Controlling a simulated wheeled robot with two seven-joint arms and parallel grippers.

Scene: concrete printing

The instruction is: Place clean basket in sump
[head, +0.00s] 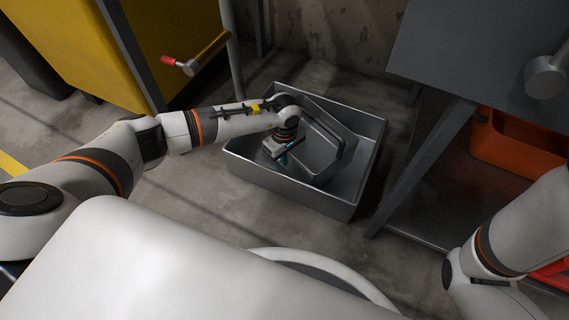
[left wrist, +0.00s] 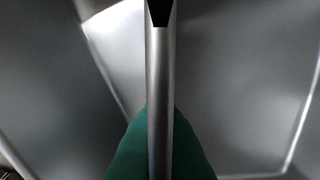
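The sump (head: 363,185) is a wide, open grey metal tub on the floor in the head view. The clean basket (head: 327,160), a smaller grey metal container, is inside the sump's outline and turned at an angle to its walls. Whether it rests on the sump floor is unclear. My left gripper (head: 284,158) points down at the basket's near-left side. In the left wrist view a metal edge (left wrist: 160,95) runs between green finger surfaces (left wrist: 128,155) that meet it on both sides. My right gripper is out of view.
A yellow cabinet (head: 80,45) with a red-tipped handle stands at the left. A grey table (head: 455,55) with legs stands at the right, close to the sump. An orange bin (head: 500,145) is beneath it. Concrete floor is bare in front of the sump.

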